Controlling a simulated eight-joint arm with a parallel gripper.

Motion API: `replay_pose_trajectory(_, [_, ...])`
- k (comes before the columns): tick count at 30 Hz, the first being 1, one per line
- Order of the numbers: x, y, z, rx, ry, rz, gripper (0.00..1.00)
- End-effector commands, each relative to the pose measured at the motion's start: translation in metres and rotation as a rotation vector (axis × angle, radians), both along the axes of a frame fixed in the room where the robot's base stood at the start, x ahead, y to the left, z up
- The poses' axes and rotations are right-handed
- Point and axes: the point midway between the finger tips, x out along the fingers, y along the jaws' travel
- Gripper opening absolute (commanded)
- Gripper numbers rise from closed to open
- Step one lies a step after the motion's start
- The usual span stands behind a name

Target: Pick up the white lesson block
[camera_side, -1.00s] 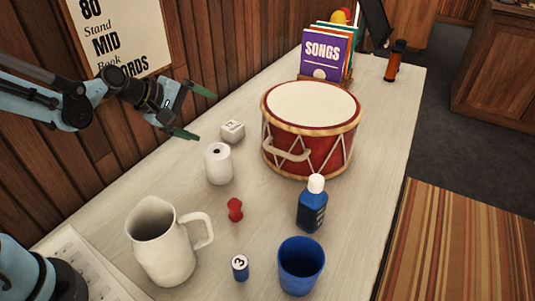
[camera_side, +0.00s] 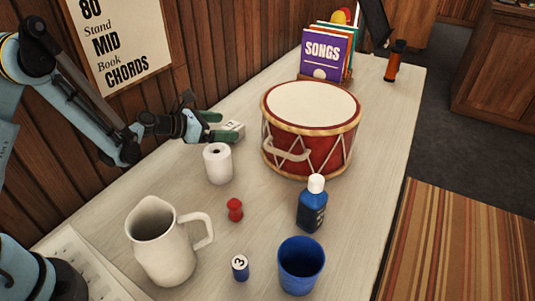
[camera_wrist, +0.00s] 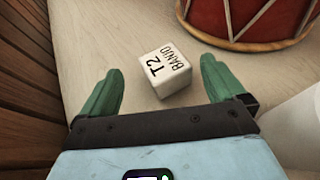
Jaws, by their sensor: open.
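The white lesson block (camera_wrist: 166,70) is a small cube with black "T2 BANJO" lettering, resting on the table. My gripper is open and empty. In the side view the block (camera_side: 234,129) shows just beyond the green fingertips of my gripper (camera_side: 213,126), partly hidden by them. I cannot tell from the side view exactly how far the fingers reach around it.
A red drum (camera_side: 310,130) stands right of the block, and a white cylinder (camera_side: 218,164) stands close in front. Nearer are a red peg (camera_side: 235,209), white pitcher (camera_side: 163,243), blue bottle (camera_side: 312,205), blue cup (camera_side: 300,266) and a small blue cylinder (camera_side: 240,268). A wooden wall (camera_side: 215,60) borders the left.

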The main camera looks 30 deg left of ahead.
Motion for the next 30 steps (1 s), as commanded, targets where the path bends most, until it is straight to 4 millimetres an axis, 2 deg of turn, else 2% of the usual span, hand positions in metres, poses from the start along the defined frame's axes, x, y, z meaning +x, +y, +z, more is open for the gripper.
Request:
replay_pose_trajectory(7, [0.025,-0.020,-0.008,0.003,-0.001,-0.003,0.97])
replay_pose_trajectory(12, [0.040,-0.027,-0.015,0.003,0.000,-0.002,0.97])
replay_pose_trajectory(20, [0.043,-0.028,-0.016,0.003,0.000,-0.001,0.97])
replay_pose_trajectory(23, [0.043,-0.028,-0.016,0.004,-0.001,-0.002,0.85])
replay_pose_trajectory(30, [0.042,-0.028,-0.016,0.004,-0.001,-0.002,0.48])
